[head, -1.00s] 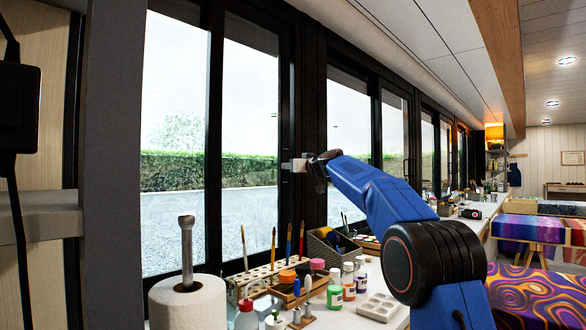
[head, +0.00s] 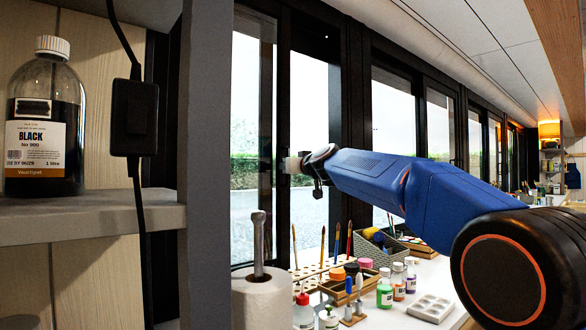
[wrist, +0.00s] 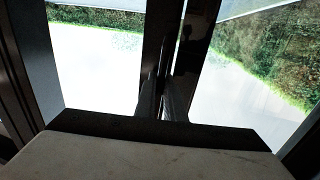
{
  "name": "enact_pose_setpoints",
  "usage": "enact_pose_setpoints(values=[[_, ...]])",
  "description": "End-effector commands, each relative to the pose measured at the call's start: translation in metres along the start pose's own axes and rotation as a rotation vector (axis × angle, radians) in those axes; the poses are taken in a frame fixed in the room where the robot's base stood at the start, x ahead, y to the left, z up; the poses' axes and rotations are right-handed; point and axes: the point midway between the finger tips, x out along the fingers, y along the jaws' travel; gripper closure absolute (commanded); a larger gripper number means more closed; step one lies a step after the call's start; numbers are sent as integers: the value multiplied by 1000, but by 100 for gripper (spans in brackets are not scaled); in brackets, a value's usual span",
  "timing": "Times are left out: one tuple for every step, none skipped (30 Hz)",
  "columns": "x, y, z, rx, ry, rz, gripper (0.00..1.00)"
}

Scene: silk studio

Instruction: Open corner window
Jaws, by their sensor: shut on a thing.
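The corner window (head: 281,110) has a dark frame and clear glass, in the head view left of centre. Its sash stands ajar, with a strip of outdoors showing between its right stile and the dark post (head: 350,110). My gripper (head: 288,165) is at mid height of that stile, shut on the window's handle, which is mostly hidden by the gripper. In the wrist view the dark fingers (wrist: 164,92) close together on the dark stile; the handle is not clear there.
A paper roll on a stand (head: 260,290), a brush rack (head: 312,272) and paint bottles (head: 385,289) fill the counter below. A grey shelf upright (head: 208,200) and a black dye bottle (head: 44,115) are close on the left.

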Motion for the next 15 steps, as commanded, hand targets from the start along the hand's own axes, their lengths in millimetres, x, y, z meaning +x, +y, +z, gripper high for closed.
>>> enact_pose_setpoints(values=[[0, -1, 1, 0, -1, -1, 100], [0, -1, 1, 0, -1, -1, 100], [0, -2, 1, 0, -1, -1, 100], [0, -2, 1, 0, -1, 0, 100], [0, -2, 1, 0, -1, 0, 100], [0, -2, 1, 0, -1, 0, 100], [0, -2, 1, 0, -1, 0, 100], [0, -2, 1, 0, -1, 0, 100], [0, -2, 1, 0, -1, 0, 100], [0, -2, 1, 0, -1, 0, 100], [0, -2, 1, 0, -1, 0, 100], [0, -2, 1, 0, -1, 0, 100], [0, -2, 1, 0, -1, 0, 100], [0, -2, 1, 0, -1, 0, 100], [0, -2, 1, 0, -1, -1, 84]])
